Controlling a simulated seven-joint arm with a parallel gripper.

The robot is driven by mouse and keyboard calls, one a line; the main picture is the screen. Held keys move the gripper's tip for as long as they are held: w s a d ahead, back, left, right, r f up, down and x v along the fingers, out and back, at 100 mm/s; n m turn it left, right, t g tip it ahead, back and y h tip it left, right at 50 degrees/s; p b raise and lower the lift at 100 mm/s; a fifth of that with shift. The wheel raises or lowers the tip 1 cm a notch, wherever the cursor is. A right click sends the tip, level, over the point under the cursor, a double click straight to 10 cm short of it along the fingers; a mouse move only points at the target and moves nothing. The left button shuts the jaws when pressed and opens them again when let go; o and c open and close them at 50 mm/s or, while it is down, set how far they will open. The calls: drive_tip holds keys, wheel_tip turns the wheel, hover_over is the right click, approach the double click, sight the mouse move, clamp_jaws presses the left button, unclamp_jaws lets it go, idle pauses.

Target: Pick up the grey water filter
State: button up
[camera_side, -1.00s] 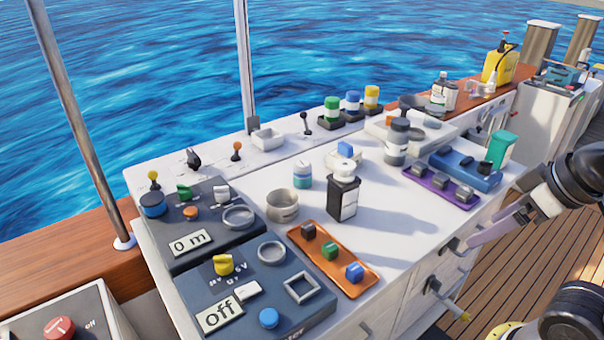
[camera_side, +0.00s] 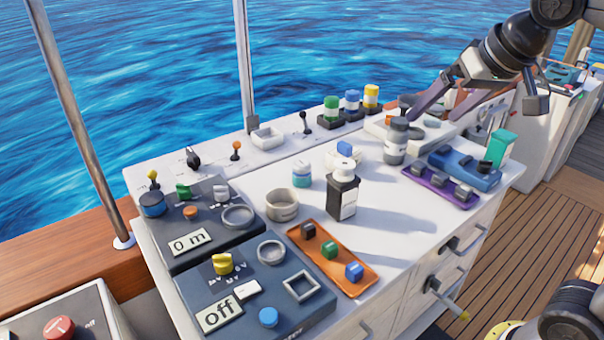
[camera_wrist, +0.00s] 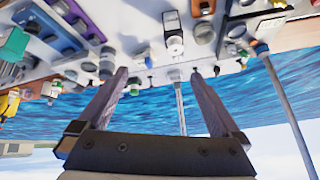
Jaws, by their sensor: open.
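The likely grey water filter is a grey cylinder with a darker cap (camera_side: 396,143), standing upright on the white counter beside the purple tray. In the wrist view, a grey cylinder (camera_wrist: 107,60) that seems to be it shows just left of the left finger. My gripper (camera_side: 432,116) is open and empty, above and behind the filter at the back right of the counter. Its two fingers are spread apart in the wrist view (camera_wrist: 160,74), with nothing between them touching.
A black bottle with a white cap (camera_side: 343,193) stands left of the filter. A white tray (camera_side: 440,135) with items lies behind. The front right counter is mostly clear.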

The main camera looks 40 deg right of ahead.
drive_tip(key=w+r+m, duration=0.1)
drive_tip(key=w, duration=1.1)
drive_tip(key=g+h, duration=0.1)
drive_tip(key=g, duration=0.2)
hover_over(302, 164)
drive_tip(key=s+a, duration=0.2)
drive_tip(key=s, duration=0.2)
wheel_tip(302, 164, down, 19)
drive_tip(key=x, duration=0.6)
drive_tip(key=shift+w+d+f, duration=0.2)
drive_tip(key=shift+w+f, duration=0.1)
drive_tip(key=shift+x, duration=2.85)
clamp_jaws()
